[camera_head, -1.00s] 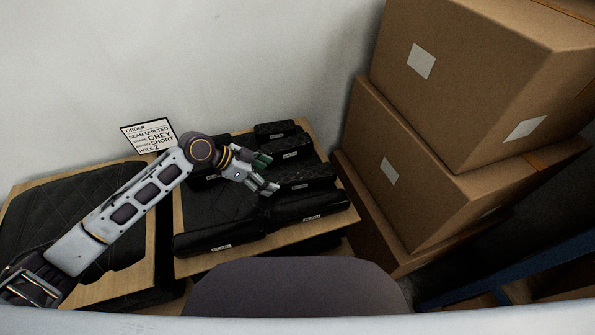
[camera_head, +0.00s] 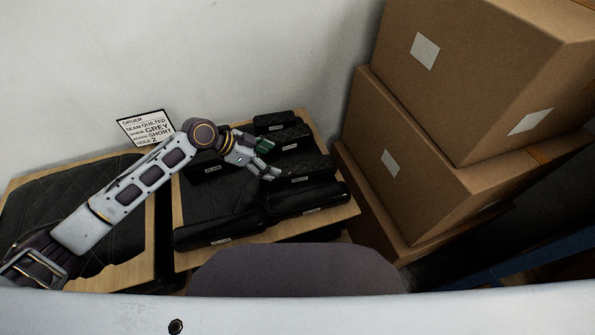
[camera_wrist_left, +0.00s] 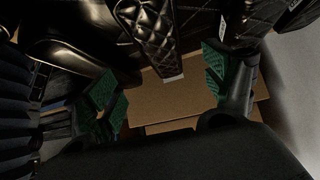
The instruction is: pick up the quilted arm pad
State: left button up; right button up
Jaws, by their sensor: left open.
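Several black arm pads with small white labels lie on a wooden board. Quilted stitching shows on a back pad (camera_head: 273,121), on one in front of it (camera_head: 293,136), and on one right of my gripper (camera_head: 312,167). My left gripper (camera_head: 270,160) is open above the pads, with nothing between its fingers. In the left wrist view a quilted pad (camera_wrist_left: 150,32) lies beyond the gap between the green-lined fingers (camera_wrist_left: 160,88), apart from them. Another quilted pad (camera_wrist_left: 208,18) is near the right finger. My forearm hides part of the board. My right gripper is not in view.
An order card (camera_head: 146,128) reads quilted, grey, short, hole 2. Smooth pads lie along the board's front (camera_head: 218,231) and (camera_head: 305,199). A large quilted panel (camera_head: 50,215) lies left. Stacked cartons (camera_head: 410,165) stand close on the right; a wall is behind.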

aim_at(292, 167)
pick_arm(q)
jog(key=shift+x, duration=3.1)
jog(key=shift+w+x, duration=0.2)
jog(key=shift+x, duration=2.4)
jog(key=c, duration=1.4)
